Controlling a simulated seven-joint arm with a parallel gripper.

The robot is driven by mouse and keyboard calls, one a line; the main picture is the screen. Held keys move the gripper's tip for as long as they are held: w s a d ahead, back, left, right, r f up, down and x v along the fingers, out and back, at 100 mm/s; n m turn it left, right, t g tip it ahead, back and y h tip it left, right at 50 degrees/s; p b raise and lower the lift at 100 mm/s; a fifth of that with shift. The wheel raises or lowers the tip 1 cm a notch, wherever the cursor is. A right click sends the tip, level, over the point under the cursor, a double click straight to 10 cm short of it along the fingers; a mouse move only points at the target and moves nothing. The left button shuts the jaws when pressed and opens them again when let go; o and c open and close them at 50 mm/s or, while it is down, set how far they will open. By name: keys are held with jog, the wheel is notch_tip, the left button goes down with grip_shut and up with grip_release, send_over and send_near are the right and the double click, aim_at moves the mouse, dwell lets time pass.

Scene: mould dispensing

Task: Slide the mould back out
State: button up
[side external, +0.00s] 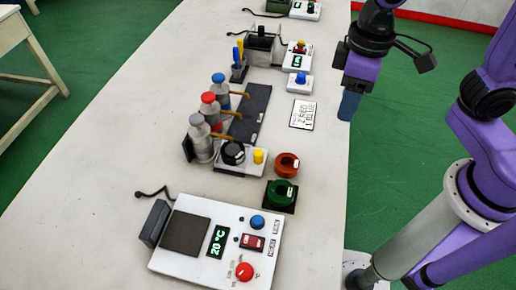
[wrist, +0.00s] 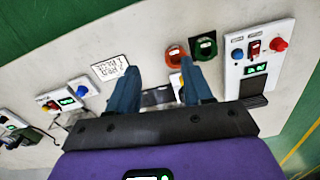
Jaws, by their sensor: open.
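I cannot single out the mould for certain. A dark flat strip (side external: 250,115) lies under the amber spouts of bottles with blue (side external: 220,88), red (side external: 210,106) and grey (side external: 198,134) caps. An orange round piece (side external: 287,165) and a green round piece (side external: 281,194) on a dark square sit in front; both also show in the wrist view, orange (wrist: 177,54) and green (wrist: 205,46). My gripper (side external: 349,107) is open and empty, above the table's right edge. In the wrist view its fingers (wrist: 160,66) are apart; a greyish object between them is partly hidden.
A white box with a black plate (side external: 186,234), a "20 °C" display and knobs stands at the front. A dial box with a yellow button (side external: 259,156), a card reading "2 RED 1 BLUE" (side external: 303,114) and a blue-button box (side external: 299,82) stand farther back. The table's right side is mostly clear.

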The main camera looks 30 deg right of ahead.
aim_at(259, 152)
jog(key=w+a+m, duration=0.6)
jog(key=w+a, duration=0.4)
jog(key=a, duration=0.3)
notch_tip(259, 152, down, 18)
jog(key=shift+a+r, duration=0.1)
grip_shut()
